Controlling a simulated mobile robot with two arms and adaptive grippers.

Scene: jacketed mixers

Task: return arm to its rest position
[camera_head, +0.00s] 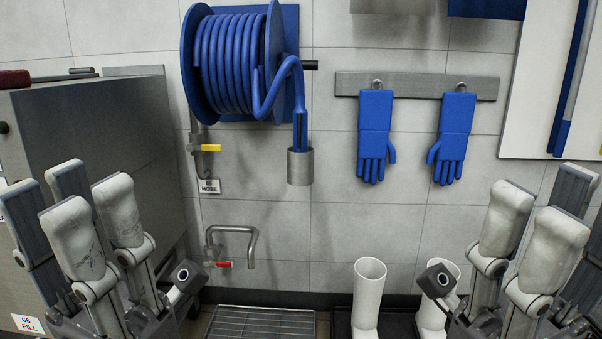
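My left gripper (66,190) is at the lower left, its fingers pointing up and apart, with nothing seen between them. My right gripper (560,195) is at the lower right, partly cut off by the picture edge. Its fingers also point up and stand apart, and it looks empty. Both grippers are raised at the two sides of the view, well away from each other. My arms behind the grippers are mostly out of view.
A grey metal cabinet (100,125) stands behind my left gripper. On the tiled wall hang a blue hose reel (228,62) and blue gloves (375,130). White boots (368,290) stand low beside a floor grate (262,322). The middle between my grippers is clear.

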